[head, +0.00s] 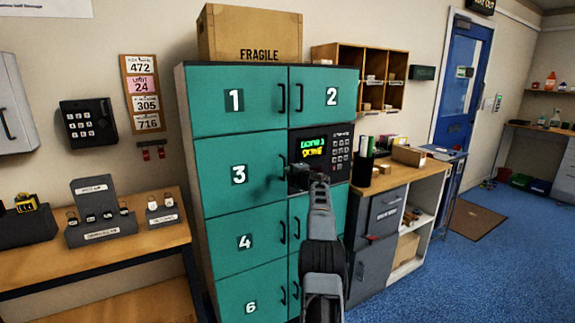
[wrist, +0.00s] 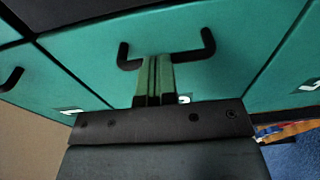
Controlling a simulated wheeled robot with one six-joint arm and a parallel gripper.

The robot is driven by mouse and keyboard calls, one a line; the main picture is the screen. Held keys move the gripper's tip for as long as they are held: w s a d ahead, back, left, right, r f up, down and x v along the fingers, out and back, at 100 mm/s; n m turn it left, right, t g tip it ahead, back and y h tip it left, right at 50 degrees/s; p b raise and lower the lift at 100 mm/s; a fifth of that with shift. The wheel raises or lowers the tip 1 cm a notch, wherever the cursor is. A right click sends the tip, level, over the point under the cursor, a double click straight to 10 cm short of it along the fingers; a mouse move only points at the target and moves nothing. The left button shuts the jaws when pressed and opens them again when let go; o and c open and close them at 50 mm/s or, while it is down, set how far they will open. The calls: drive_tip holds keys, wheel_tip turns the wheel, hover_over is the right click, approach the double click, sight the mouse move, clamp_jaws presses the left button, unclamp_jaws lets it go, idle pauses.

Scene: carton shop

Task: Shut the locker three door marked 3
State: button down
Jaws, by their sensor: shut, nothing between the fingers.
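The locker three door (head: 220,185), teal with a white 3 on a dark plate, is in the locker's left column. It looks flush with the doors above and below it. Its dark handle (head: 283,167) is on the right edge. The number plate is partly hidden behind the fingers. I cannot tell whether the fingertips touch the door.
A keypad panel (head: 322,155) with a lit screen is just above my gripper. Doors 1, 2, 4 and 6 look shut. A FRAGILE carton (head: 249,33) is on top. A wooden bench (head: 140,238) stands left, a grey cabinet (head: 379,212) right. Blue floor (head: 490,255) is open farther right.

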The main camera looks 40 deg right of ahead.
drive_tip(key=shift+w+d+r+p, duration=0.2)
drive_tip(key=shift+p, duration=0.15)
drive_tip(key=shift+w+a+r, duration=0.1)
drive_tip(key=shift+a+r, duration=0.1)
drive_tip(key=shift+r, duration=0.15)
drive_tip(key=shift+f, duration=0.1)
drive_tip(key=s+b, duration=0.6)
drive_tip(key=s, duration=0.8)
drive_tip(key=shift+s+f, duration=0.15)
drive_tip(key=shift+f, duration=0.15)
drive_tip(key=shift+a, duration=0.1)
